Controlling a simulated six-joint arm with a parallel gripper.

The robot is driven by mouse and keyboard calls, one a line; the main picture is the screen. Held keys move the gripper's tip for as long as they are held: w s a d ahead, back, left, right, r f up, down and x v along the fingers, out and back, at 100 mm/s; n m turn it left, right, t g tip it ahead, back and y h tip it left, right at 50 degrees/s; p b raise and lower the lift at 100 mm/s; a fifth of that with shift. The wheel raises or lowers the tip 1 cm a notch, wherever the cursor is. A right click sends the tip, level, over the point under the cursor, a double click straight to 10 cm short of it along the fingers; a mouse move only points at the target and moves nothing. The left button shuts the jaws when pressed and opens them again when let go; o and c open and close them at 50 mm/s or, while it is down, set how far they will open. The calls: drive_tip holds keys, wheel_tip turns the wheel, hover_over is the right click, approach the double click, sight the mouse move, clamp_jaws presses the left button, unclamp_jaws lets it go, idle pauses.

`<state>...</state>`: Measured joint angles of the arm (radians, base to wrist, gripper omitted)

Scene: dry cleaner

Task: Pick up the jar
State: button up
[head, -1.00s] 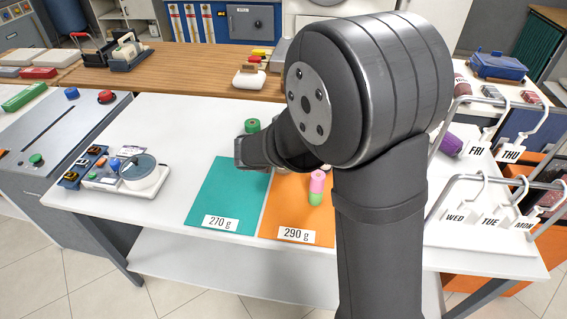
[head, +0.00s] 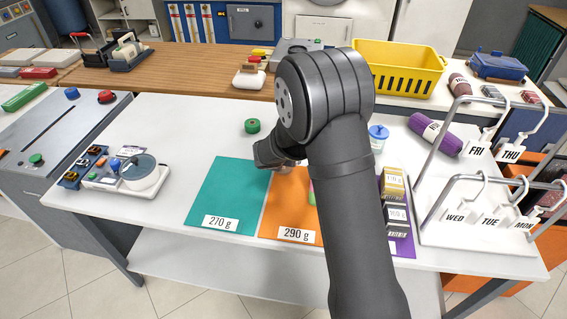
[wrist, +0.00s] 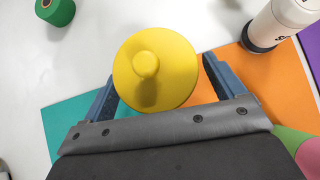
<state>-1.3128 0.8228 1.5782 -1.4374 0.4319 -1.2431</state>
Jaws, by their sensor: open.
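A round yellow lid with a knob (wrist: 170,55), seen from above in the wrist view, looks like the top of the jar. My gripper (wrist: 158,82) is open, with one blue finger on each side of the lid's near part. I cannot tell whether the fingers touch it. The jar's body is hidden under the lid. In the head view my arm hides most of this spot, near the back of the teal mat (head: 228,190) and the orange mat (head: 272,215).
A green spool (head: 252,126) stands behind the teal mat. A pink and green object (wrist: 302,150) is close at right. A white container with a blue lid (head: 378,140) and stacked boxes (head: 395,190) stand further right.

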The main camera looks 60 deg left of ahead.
drive_tip(key=shift+w+a+f, duration=0.3)
drive_tip(key=shift+w+f, duration=0.05)
drive_tip(key=shift+f, duration=0.1)
clamp_jaws()
idle(0.3)
